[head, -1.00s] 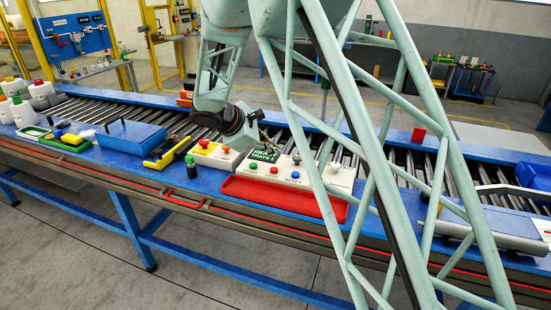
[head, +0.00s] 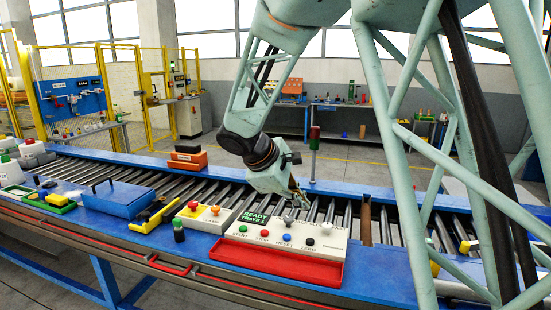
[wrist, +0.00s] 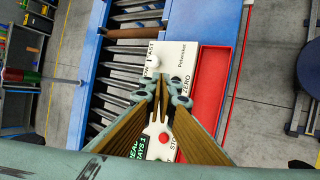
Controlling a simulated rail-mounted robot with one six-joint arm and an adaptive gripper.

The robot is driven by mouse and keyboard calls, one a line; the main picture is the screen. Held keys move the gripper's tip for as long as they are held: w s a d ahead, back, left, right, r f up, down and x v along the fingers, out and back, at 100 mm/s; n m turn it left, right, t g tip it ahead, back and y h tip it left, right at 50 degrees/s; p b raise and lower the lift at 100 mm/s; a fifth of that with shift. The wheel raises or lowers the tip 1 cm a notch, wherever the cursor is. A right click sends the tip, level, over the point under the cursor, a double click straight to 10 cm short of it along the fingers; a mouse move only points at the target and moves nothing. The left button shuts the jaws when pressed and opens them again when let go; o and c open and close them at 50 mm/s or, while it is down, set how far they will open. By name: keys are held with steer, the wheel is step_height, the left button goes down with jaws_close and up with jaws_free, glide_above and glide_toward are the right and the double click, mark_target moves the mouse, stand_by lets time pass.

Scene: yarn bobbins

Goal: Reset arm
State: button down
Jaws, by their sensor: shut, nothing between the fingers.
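My gripper (head: 301,199) hangs from my arm just behind and above the white control panel (head: 285,238), pointing down. In the wrist view my gripper (wrist: 163,99) has its two brown-sided fingers brought together at the tips, with nothing between them. The fingertips appear over the panel (wrist: 187,57), near its ZERO label; the gap below them is hard to judge. The panel carries a green button (head: 243,229), a red button (head: 265,233), a blue button (head: 287,239) and a black button (head: 310,242). A green sign reading READY and TRAYS stands at its left end.
A red tray (head: 282,270) lies along the panel's front. The roller conveyor (head: 150,173) runs behind.

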steer(key=s+d+r+m+g+y+b, duration=0.15)
steer(key=s+d, duration=0.25)
steer(key=s, duration=0.4)
steer(key=s+d+r+m, duration=0.3)
steer(key=s+d, duration=0.2)
steer(key=s, duration=0.3)
steer(key=s+d+r+m+g+y+b, duration=0.1)
steer(key=s+d+r+m, duration=0.25)
steer(key=s, duration=0.35)
steer(key=s+f+m+y+b, duration=0.1)
steer(key=s+f+m+b, duration=0.1)
steer(key=s, duration=1.1)
steer(key=s+f+m+t+y+b, duration=0.1)
steer(key=s+m, duration=0.3)
steer(key=s, duration=0.9)
steer(key=shift+s+d+f+y+b, duration=0.2)
steer(key=shift+s+f+y+b, duration=0.2)
steer(key=shift+y, duration=0.25)
